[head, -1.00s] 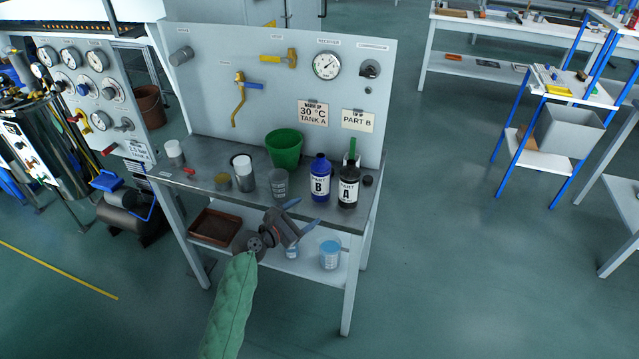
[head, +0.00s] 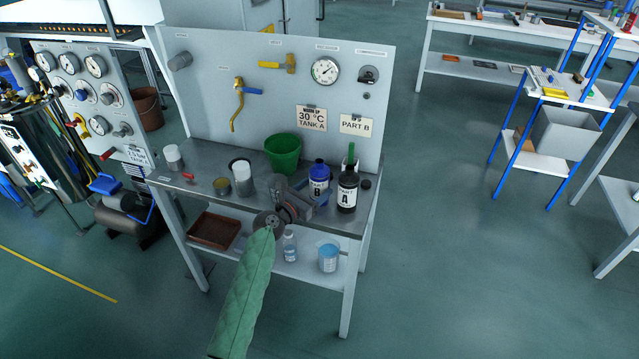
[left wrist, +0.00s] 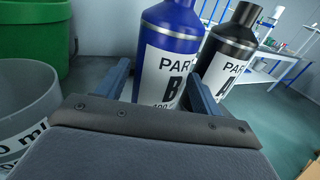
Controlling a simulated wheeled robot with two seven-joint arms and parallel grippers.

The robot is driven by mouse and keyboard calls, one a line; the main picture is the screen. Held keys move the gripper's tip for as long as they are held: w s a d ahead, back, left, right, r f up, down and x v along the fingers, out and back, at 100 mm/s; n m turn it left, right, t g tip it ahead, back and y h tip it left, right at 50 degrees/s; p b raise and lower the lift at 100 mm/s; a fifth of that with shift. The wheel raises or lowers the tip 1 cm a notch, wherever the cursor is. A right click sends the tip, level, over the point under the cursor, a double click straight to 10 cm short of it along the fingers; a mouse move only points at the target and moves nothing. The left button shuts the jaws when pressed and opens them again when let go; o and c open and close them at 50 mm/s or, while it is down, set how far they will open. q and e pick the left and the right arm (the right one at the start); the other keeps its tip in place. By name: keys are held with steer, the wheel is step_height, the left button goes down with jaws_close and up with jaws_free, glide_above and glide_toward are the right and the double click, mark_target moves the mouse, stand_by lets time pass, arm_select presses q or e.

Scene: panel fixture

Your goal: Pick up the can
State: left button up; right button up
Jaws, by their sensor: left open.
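My left gripper (head: 314,192) is open and empty at the front of the metal bench. Its fingers reach towards a blue bottle labelled PART B (head: 319,170), which fills the gap between them in the left wrist view (left wrist: 172,45). I cannot tell whether they touch it. A black bottle labelled PART A (head: 347,194) stands just right of it. A blue-lidded tub (head: 328,258) stands on the lower shelf. My right gripper is out of view.
A green bucket (head: 283,155) stands behind the gripper. A grey measuring cup (left wrist: 25,100) is close on its left. The upright panel (head: 200,110) with valves and a gauge closes the back. A brown tray (head: 214,230) lies on the lower shelf.

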arm_select(q)
steer(key=shift+x, duration=1.2)
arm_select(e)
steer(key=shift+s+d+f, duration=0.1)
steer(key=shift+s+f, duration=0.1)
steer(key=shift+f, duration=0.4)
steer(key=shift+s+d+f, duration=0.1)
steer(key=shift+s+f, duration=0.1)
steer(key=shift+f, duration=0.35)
arm_select(q)
steer(key=shift+c, duration=0.3)
steer(key=c, duration=1.1)
